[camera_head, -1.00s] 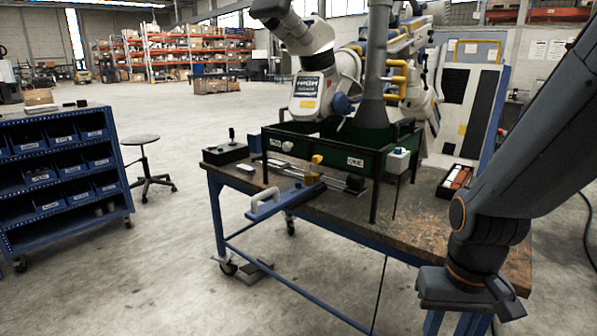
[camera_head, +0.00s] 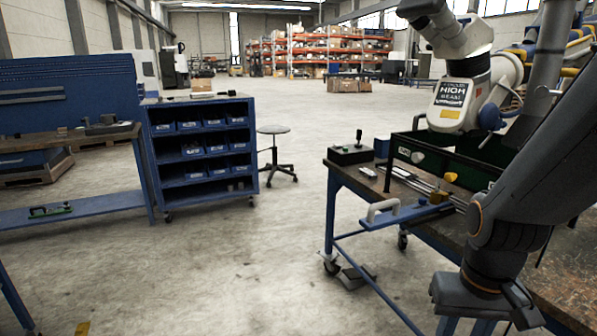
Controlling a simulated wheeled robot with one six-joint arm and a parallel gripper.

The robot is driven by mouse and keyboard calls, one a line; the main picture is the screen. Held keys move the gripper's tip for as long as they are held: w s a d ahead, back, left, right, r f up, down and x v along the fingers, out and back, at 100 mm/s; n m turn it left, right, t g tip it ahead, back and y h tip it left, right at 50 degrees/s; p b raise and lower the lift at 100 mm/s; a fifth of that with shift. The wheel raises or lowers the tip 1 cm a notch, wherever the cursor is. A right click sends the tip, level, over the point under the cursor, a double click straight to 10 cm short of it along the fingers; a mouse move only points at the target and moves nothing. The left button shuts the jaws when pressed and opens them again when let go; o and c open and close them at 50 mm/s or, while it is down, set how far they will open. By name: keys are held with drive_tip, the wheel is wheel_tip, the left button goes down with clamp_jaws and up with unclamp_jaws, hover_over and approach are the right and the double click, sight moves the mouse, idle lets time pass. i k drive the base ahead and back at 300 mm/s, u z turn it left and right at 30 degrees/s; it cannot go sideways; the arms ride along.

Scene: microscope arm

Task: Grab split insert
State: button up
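My gripper (camera_head: 490,302) hangs at the lower right, in front of the right workbench, pointing down. It is dark grey and seen from behind and above; its fingertips are not clear, so I cannot tell whether it is open or shut. I see nothing in it. I cannot pick out the split insert for certain. Small grey parts (camera_head: 106,126) lie on the left workbench, too small to identify. A green-and-black item (camera_head: 50,210) lies on that bench's lower shelf.
The floor between is clear.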

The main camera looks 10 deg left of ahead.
sight(364, 172)
drive_tip(key=u, duration=0.75)
drive_tip(key=i, duration=1.05)
drive_tip(key=u, duration=0.5)
drive_tip(key=i, duration=1.5)
drive_tip(key=z, duration=0.95)
drive_tip(key=i, duration=0.8)
drive_tip(key=z, duration=1.2)
drive_tip(key=i, duration=0.35)
drive_tip(key=z, duration=0.35)
